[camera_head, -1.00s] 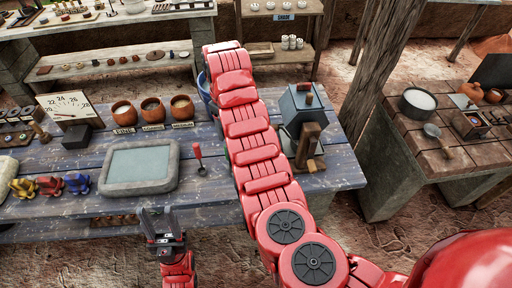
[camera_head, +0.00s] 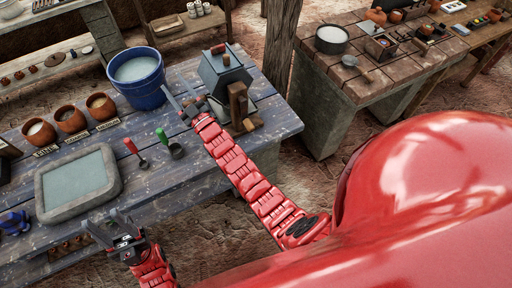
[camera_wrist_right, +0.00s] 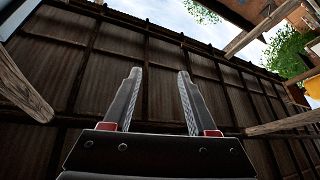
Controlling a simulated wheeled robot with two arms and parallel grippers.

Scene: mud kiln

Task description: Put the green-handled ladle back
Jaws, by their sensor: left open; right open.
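The green-handled ladle (camera_head: 175,150) rests on the blue-grey plank table, its handle up and its dark cup towards the front. A red-handled ladle (camera_head: 142,162) lies just left of it. My right gripper (camera_head: 180,98) is open and empty above the table, between the blue bucket and the grey box machine, behind and right of the green-handled ladle. In the right wrist view its fingers (camera_wrist_right: 160,95) are apart with only roof behind them. My left gripper (camera_head: 108,232) is open and empty at the table's front edge, below the grey basin.
A blue bucket (camera_head: 139,78) of pale liquid stands behind the ladles. A grey stone basin (camera_head: 78,183) and several clay pots (camera_head: 70,119) are to the left. The grey box machine (camera_head: 226,75) stands right. A brick-topped table (camera_head: 345,55) is further right.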

